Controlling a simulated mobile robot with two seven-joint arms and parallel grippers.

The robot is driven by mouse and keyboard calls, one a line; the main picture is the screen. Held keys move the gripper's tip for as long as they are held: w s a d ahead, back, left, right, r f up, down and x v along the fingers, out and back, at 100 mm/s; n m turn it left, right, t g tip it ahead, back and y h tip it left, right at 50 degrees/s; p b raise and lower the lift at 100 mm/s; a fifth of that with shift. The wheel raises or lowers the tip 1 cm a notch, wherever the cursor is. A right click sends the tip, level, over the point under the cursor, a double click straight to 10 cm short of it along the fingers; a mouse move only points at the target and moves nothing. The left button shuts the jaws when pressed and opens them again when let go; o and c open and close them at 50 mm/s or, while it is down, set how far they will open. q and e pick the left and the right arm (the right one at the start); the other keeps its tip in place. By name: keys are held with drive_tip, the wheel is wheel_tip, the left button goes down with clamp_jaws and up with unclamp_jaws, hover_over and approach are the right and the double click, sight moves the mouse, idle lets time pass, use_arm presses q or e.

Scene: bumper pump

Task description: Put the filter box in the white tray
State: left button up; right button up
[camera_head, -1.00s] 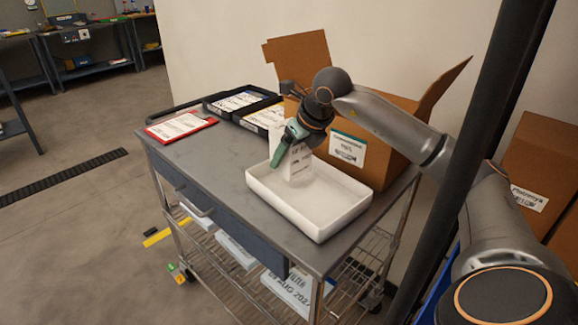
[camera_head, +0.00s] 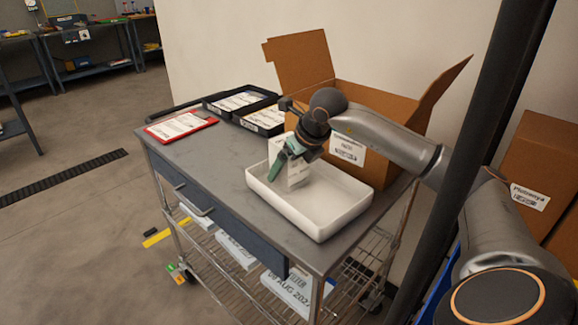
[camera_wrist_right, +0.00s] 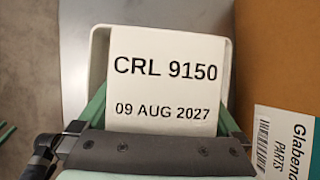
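The filter box (camera_head: 293,174) is a white box standing roughly upright inside the left part of the white tray (camera_head: 322,229). In the right wrist view the box (camera_wrist_right: 166,82) shows "CRL 9150" and "09 AUG 2027", with the tray rim (camera_wrist_right: 98,65) behind it. My right gripper (camera_head: 288,167) has its green fingers on both sides of the box and appears shut on it. The box's lower end is at or close to the tray floor; contact cannot be told. My left gripper is not in view.
The tray stands on a grey cart (camera_head: 222,203). An open cardboard box (camera_head: 375,104) stands close behind it. Black bins (camera_head: 238,101) and a red clipboard (camera_head: 181,125) lie farther left. A dark post (camera_head: 487,140) stands at the right. The cart top left of the tray is clear.

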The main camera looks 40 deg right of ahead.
drive_tip(key=shift+r, duration=0.3)
drive_tip(key=p+v, duration=0.1)
drive_tip(key=v, duration=1)
drive_tip(key=shift+s+r, duration=0.25)
drive_tip(key=shift+r, duration=0.05)
